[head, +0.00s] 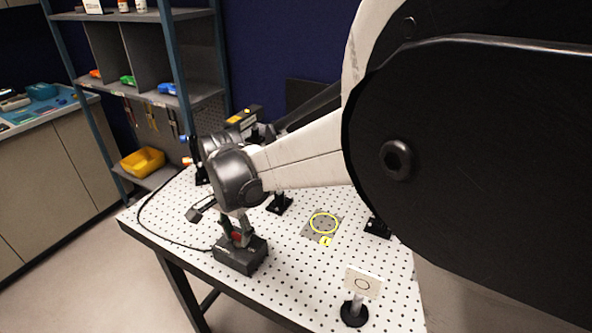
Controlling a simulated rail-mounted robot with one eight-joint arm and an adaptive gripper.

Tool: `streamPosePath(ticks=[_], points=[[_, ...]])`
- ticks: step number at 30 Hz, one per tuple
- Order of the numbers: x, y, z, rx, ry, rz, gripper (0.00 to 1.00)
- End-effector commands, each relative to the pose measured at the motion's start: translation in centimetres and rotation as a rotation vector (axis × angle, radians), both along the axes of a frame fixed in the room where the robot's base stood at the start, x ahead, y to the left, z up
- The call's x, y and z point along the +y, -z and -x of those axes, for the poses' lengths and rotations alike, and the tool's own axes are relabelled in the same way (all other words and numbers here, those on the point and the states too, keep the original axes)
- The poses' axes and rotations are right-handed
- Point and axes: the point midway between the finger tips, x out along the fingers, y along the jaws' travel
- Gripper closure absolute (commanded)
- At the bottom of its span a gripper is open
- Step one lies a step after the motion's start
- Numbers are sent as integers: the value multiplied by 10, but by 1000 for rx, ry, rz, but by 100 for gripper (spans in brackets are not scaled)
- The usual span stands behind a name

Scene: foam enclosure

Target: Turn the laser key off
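A dark grey box (240,257) stands near the left front edge of the perforated white table, with a black cable running from it. A small red part (239,238) shows on its top. The key itself is too small and too covered for me to make out, so I cannot tell its position. My gripper (237,229) is at the end of my arm, directly over the box's top and close to it. My wrist hides much of the gripper. I cannot tell whether its fingers are apart or closed, or whether they touch anything.
A plate on a black post (354,313) stands at the table's front right. A yellow ring marking (324,223) lies mid-table, with black mounts around it. A black-and-yellow unit (243,117) is behind my arm. Shelves (125,55) and a yellow bin (143,161) stand beyond the table.

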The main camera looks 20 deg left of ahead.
Motion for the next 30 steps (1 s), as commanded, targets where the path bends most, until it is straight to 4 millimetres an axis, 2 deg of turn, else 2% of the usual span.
streamPosePath(ticks=[2,14,30], points=[[0,0,0,0,0,0,100],[0,1,0,0,-82,0,100],[0,2,0,0,-546,0,100]])
